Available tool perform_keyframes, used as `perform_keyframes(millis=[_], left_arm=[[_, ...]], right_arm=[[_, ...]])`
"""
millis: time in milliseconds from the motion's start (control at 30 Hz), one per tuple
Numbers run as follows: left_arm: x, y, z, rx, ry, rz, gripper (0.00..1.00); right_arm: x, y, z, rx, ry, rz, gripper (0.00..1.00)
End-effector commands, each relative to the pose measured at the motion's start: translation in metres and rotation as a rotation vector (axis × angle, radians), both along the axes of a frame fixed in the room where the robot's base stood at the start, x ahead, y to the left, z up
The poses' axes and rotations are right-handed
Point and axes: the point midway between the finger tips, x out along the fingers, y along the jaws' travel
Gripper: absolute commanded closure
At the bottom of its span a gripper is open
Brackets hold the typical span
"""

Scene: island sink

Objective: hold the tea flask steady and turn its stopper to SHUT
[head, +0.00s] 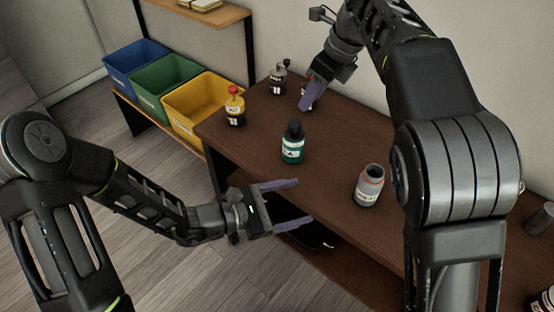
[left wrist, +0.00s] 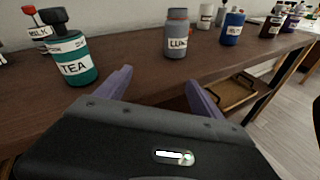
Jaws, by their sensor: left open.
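The teal tea flask (head: 292,150) stands upright on the dark brown table, with a white label reading TEA in the left wrist view (left wrist: 78,68). Its black stopper (head: 293,128) sits on top; in the left wrist view the stopper (left wrist: 53,16) has a wide bar-like head. Small lettering near the top is too small to read. My left gripper (head: 304,201) is open and empty beside the table's front edge, apart from the flask and nearer the camera. My right gripper (head: 308,98) is beyond the flask, near the back of the table; its finger gap is not clear.
A grey flask (head: 369,187) stands to the right of the tea flask. Blue, green and yellow bins (head: 197,110) stand left of the table. A shelf lies under the tabletop.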

Motion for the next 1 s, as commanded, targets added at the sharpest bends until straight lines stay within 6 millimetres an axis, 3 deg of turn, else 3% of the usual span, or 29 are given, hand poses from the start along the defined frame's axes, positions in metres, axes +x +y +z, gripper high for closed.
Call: perform_keyframes(millis=[200, 333, 533, 1000], left_arm=[[0.067, 0.015, 0.022, -0.222, 0.018, 0.329, 0.23], [0.093, 0.034, 0.025, -0.288, 0.027, 0.484, 0.23], [0.106, 0.046, 0.024, -0.318, 0.036, 0.578, 0.23], [0.113, 0.042, 0.024, -0.318, 0.035, 0.577, 0.23]], right_arm=[[0.0, 0.0, 0.0, 0.0, 0.0, 0.0, 0.64], [0.0, 0.0, 0.0, 0.0, 0.0, 0.0, 0.64], [0.0, 0.0, 0.0, 0.0, 0.0, 0.0, 0.64], [0.0, 0.0, 0.0, 0.0, 0.0, 0.0, 0.64]])
